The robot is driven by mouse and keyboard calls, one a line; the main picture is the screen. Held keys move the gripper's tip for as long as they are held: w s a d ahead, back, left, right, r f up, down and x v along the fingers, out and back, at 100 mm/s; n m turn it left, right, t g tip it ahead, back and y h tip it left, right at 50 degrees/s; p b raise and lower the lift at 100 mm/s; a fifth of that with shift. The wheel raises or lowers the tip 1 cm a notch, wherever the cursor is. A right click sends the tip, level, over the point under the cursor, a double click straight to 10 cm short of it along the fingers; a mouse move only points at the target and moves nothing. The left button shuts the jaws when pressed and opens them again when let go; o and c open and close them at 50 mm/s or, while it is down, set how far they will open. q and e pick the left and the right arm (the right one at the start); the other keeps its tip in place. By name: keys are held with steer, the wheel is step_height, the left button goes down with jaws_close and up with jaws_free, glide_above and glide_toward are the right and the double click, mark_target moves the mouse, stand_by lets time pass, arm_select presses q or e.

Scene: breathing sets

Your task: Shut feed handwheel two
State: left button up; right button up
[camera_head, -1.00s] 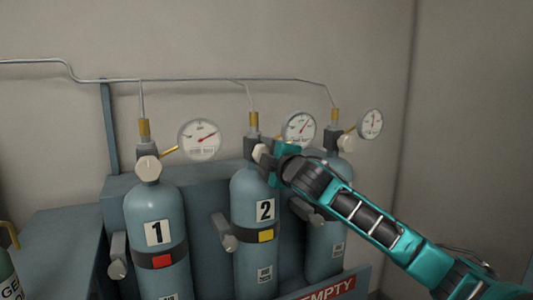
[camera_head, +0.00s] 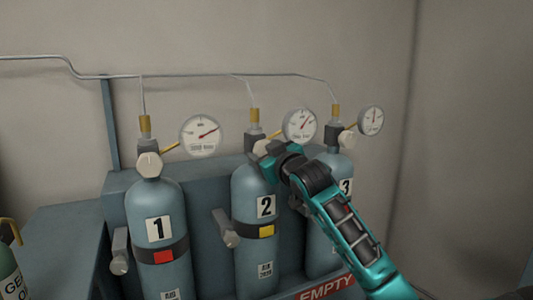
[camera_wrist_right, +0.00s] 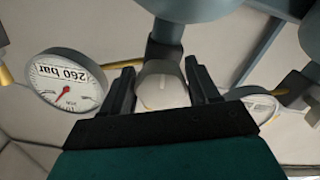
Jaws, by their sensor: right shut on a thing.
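Cylinder two (camera_head: 254,205) is a blue-grey bottle with a "2" label and a yellow tag, in the middle of the row. Its pale handwheel sits on the valve at its top and is mostly hidden by my gripper in the head view. In the right wrist view the handwheel (camera_wrist_right: 162,86) lies between the two dark fingers. My right gripper (camera_head: 264,150) is shut on it, reaching in from the right. A pale mark shows on the wheel's face. My left gripper is not in view.
Cylinder one (camera_head: 160,240), with its pale handwheel (camera_head: 149,165), stands left. Cylinder three (camera_head: 340,172) stands right, partly behind my arm. Dial gauges, including the middle one (camera_head: 300,125), sit close to the valves. A thin pipe (camera_head: 200,76) runs above.

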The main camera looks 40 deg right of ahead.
steer(key=m, duration=0.4)
steer(key=shift+a+m, duration=0.15)
steer(key=shift+m, duration=0.25)
steer(key=m, duration=0.4)
steer(key=shift+w+a+m, duration=0.1)
steer(key=shift+m, duration=0.2)
steer(key=m, duration=0.5)
steer(key=shift+a, duration=0.1)
steer(key=m, duration=0.5)
steer(key=shift+r, duration=0.2)
steer(key=m, duration=0.4)
steer(key=shift+r, duration=0.1)
steer(key=m, duration=0.5)
steer(key=shift+r, duration=0.1)
steer(key=m, duration=0.4)
steer(key=shift+m, duration=2.6)
steer(key=shift+d, duration=0.2)
